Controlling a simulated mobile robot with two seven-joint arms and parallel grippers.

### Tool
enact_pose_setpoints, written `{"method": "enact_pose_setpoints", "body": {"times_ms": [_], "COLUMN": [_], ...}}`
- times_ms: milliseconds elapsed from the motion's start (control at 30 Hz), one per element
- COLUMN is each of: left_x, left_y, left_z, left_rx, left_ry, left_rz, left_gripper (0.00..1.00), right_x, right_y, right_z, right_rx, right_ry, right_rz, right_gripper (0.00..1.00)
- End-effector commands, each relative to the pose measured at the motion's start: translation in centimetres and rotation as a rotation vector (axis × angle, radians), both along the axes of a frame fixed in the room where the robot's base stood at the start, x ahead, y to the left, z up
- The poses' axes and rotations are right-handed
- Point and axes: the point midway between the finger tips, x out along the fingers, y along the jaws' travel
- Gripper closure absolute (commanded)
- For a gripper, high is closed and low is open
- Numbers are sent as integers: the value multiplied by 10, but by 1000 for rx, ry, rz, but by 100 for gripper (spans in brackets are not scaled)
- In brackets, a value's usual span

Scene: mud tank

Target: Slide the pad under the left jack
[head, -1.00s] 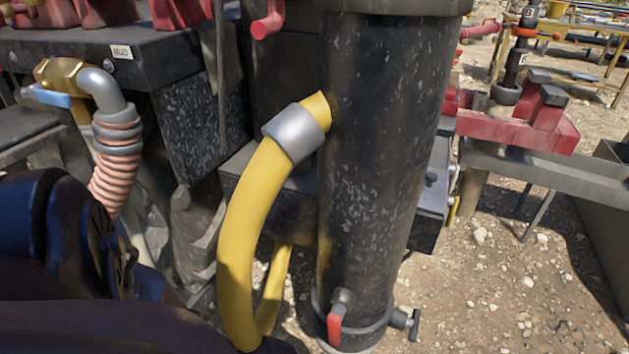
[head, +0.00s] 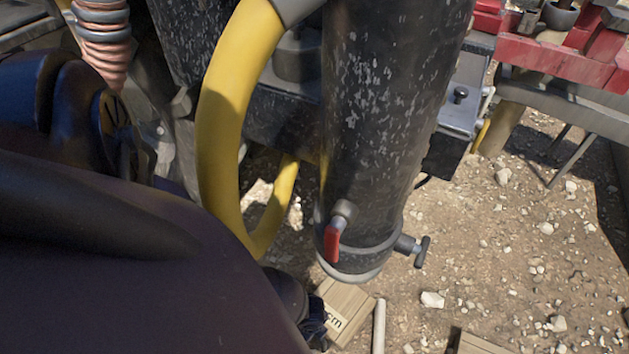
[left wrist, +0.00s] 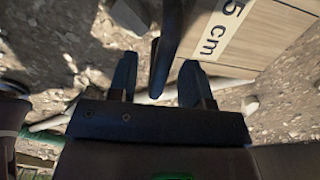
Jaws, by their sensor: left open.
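A wooden block (head: 346,302) with a white label ending in "cm" lies on the gravel below the large dark cylinder in the head view. In the left wrist view a wooden block (left wrist: 275,45) labelled "5 cm" fills the upper right. My left gripper (left wrist: 157,82) is open beside the block. A dark bar (left wrist: 168,45) reaches down between its fingers; I cannot tell whether they touch it. In the head view my left arm hides most of this gripper. My right gripper is not seen.
The dark cylinder (head: 390,130) with a red-handled valve (head: 332,240) and a yellow hose (head: 225,120) stands close to my left arm. A pale rod (head: 379,325) and another wooden piece (head: 480,344) lie nearby. Stony ground to the right is mostly open.

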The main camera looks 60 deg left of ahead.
Motion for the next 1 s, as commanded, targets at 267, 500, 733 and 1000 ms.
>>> {"method": "enact_pose_setpoints", "body": {"times_ms": [267, 500, 733, 1000], "left_x": [1, 1, 1, 1], "left_y": [0, 0, 0, 0], "left_z": [-5, -5, -5, -5], "left_rx": [0, 0, 0, 0], "left_ry": [-2, -2, -2, -2], "left_rz": [0, 0, 0, 0], "left_gripper": [55, 67, 100, 100], "right_x": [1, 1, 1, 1], "right_y": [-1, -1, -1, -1], "right_z": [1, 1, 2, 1], "right_rx": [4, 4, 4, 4], "right_ry": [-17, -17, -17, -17], "right_rz": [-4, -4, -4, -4], "right_gripper": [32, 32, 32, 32]}}
